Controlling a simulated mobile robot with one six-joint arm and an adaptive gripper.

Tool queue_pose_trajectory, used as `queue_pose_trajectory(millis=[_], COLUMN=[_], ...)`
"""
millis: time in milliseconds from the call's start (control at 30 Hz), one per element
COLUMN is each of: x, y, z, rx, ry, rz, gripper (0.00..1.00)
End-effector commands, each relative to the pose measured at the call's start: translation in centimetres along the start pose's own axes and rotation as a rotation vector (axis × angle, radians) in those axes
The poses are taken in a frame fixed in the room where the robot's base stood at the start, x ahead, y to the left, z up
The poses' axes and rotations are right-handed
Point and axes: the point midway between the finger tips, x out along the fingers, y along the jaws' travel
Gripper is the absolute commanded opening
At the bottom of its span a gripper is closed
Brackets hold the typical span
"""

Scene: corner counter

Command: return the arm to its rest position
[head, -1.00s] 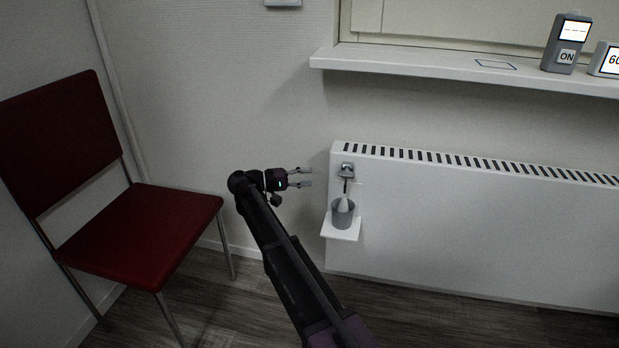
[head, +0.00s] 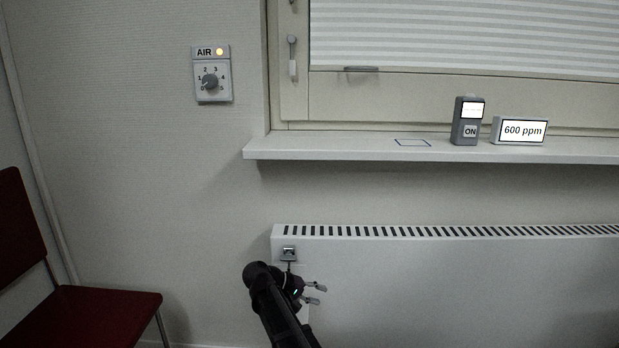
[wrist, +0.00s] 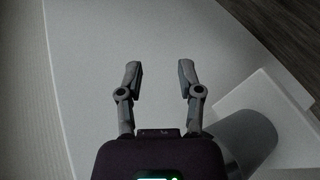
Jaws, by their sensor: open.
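My gripper (head: 318,294) is in front of the left end of the white radiator, below its valve. Its two fingers point to the right in the head view. In the wrist view my gripper (wrist: 158,82) is open, with nothing between the fingers.
The radiator (head: 450,285) is close to my gripper, with a valve (head: 289,254) at its upper left. Above is a windowsill (head: 350,148) with a grey ON device (head: 467,122) and a 600 ppm display (head: 519,131). An AIR dial (head: 210,80) is on the wall. A red chair (head: 85,315) stands left.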

Motion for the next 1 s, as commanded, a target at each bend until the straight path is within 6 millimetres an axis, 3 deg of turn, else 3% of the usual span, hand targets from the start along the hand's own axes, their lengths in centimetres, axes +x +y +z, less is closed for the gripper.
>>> queue_pose_trajectory(millis=[33,200,433,700,1000], x=[1.8,6.2,10.2,12.2,12.2], y=[0.4,0.1,-0.6,-1.4,-1.7], z=[1.9,5.8,11.3,17.1,20.5], rx=[0.004,0.021,0.077,0.177,0.266], ry=[-0.012,-0.037,-0.056,-0.058,-0.047], rz=[-0.056,-0.252,-0.516,-0.803,-0.995], gripper=[0.47,0.47,0.47,0.47,0.47])
